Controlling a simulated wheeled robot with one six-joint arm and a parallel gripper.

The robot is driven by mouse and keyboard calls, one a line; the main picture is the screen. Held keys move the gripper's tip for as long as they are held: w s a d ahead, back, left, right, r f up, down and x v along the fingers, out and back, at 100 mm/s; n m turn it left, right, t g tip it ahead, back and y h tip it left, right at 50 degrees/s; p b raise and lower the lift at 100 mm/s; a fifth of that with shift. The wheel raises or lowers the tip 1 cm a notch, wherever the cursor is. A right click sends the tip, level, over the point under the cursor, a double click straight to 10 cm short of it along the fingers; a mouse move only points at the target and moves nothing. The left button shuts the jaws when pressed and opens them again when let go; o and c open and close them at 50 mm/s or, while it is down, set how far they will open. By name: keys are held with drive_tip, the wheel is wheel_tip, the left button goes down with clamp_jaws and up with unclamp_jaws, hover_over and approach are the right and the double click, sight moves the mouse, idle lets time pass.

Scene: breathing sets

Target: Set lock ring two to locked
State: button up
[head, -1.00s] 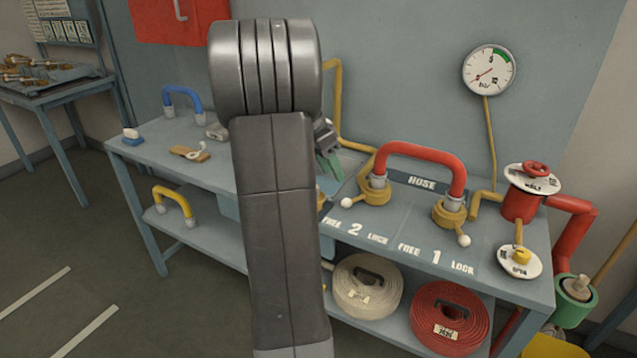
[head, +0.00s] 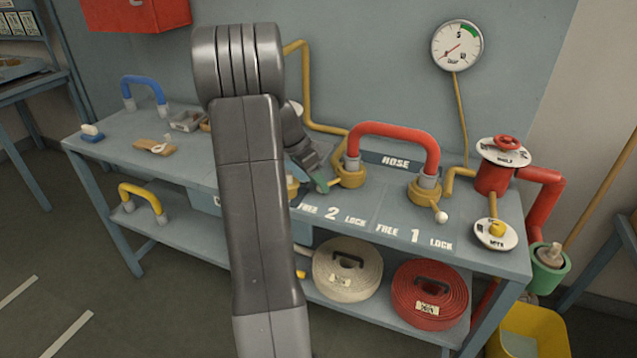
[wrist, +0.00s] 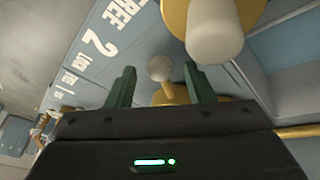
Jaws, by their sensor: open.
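Lock ring two (head: 349,175) is the brass ring at the left foot of the red hose (head: 395,131), behind the printed "FREE 2 LOCK" label (head: 331,213). My gripper (head: 319,184) is open at its left side, with green fingertips close to the ring's lever. In the head view the gripper hides the lever's knob. In the wrist view the pale knob (wrist: 160,68) shows between the two fingers (wrist: 161,88), with the brass lever below it. I cannot tell whether either finger touches it.
A yellow fitting with a pale cylinder (wrist: 212,35) looms close in the wrist view. Lock ring one (head: 424,191), with its white-knobbed lever, stands to the right. A red valve (head: 493,178) is at the bench's right end. My arm covers the bench's middle.

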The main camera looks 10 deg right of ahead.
drive_tip(key=shift+d+f, duration=0.2)
drive_tip(key=shift+f, duration=0.3)
clamp_jaws()
drive_tip(key=shift+s, duration=0.1)
